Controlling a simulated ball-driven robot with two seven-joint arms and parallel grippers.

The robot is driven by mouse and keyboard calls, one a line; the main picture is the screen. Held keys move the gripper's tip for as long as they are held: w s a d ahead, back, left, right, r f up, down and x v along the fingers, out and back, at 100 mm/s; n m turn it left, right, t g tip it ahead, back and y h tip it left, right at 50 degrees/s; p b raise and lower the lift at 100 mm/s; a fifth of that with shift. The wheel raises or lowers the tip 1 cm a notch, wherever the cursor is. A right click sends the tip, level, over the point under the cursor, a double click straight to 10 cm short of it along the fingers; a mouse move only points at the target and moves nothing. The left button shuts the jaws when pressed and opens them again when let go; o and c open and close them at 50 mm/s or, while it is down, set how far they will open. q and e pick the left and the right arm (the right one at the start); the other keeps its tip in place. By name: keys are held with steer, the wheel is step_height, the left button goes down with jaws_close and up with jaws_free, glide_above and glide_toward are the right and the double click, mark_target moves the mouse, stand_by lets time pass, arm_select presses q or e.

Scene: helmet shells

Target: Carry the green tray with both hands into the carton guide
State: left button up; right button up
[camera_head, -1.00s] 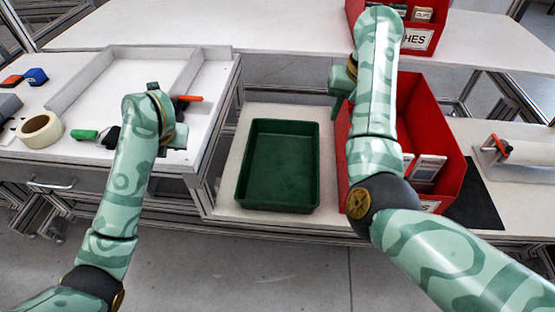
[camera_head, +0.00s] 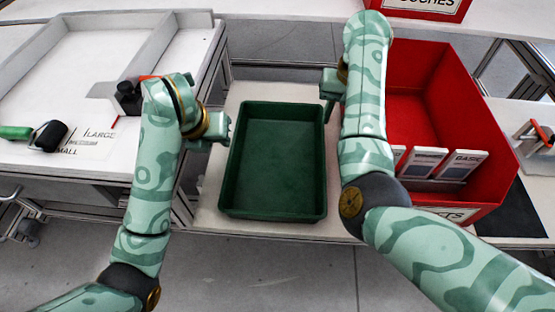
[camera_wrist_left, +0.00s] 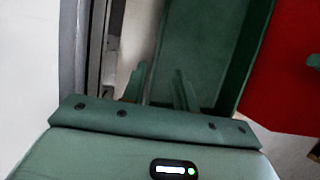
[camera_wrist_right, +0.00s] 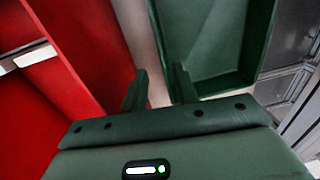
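The green tray (camera_head: 275,207) lies flat and empty on a white surface between the left table and the red bin. My left gripper (camera_head: 224,128) is beside the tray's left rim. In the left wrist view its fingers (camera_wrist_left: 160,88) are apart, with the tray's wall (camera_wrist_left: 240,60) just beyond them. My right gripper (camera_head: 329,98) is near the tray's right rim, towards the back. In the right wrist view its fingers (camera_wrist_right: 158,88) are apart, close to the tray's wall (camera_wrist_right: 168,35). I see no clear grip on the tray. I cannot tell which thing is the carton guide.
A red bin (camera_head: 490,100) with boxes stands close to the tray's right, partly behind my right arm. A white table with raised strips (camera_head: 110,22) stands at the left, holding a green-handled roller (camera_head: 45,135). Another red bin (camera_head: 420,8) stands at the back.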

mark_target(239, 161)
arm_select(q)
steer(key=shift+r, duration=0.15)
arm_select(e)
steer(key=shift+s+r, duration=0.1)
steer(key=shift+r, duration=0.05)
